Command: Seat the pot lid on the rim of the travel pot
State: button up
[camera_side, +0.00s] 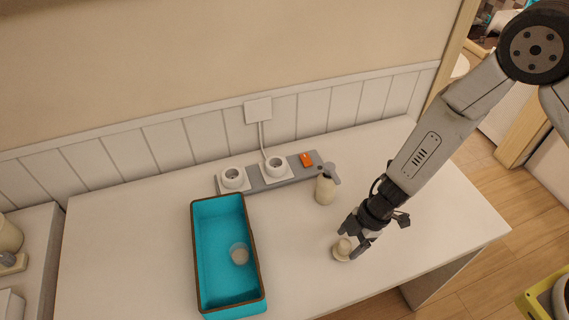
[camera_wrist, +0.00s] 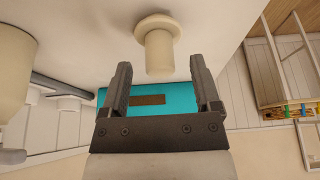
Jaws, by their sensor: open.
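A small cream lid (camera_side: 340,255) with a round flange and a thick knob lies on the white table, right of centre in the side view. In the wrist view the lid (camera_wrist: 157,46) shows its knob pointing toward my gripper. My gripper (camera_side: 350,243) is open just above it, its fingertips on either side of the knob; no contact is visible. The fingers also show in the wrist view (camera_wrist: 162,72). A cream jug with a grey top, apparently the travel pot (camera_side: 325,190), stands upright behind the lid. Its rim is not clearly visible. A cream body at the wrist view's left edge looks like the pot (camera_wrist: 14,75).
A teal tray (camera_side: 228,210) with a brown rim stands at left, holding a small pale round item (camera_side: 239,253). A grey power strip (camera_side: 250,186) with two sockets and an orange switch (camera_side: 306,159) lies along the back. The table right of my gripper is clear.

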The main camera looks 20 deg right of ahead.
jog(key=shift+x, duration=1.35)
grip_shut()
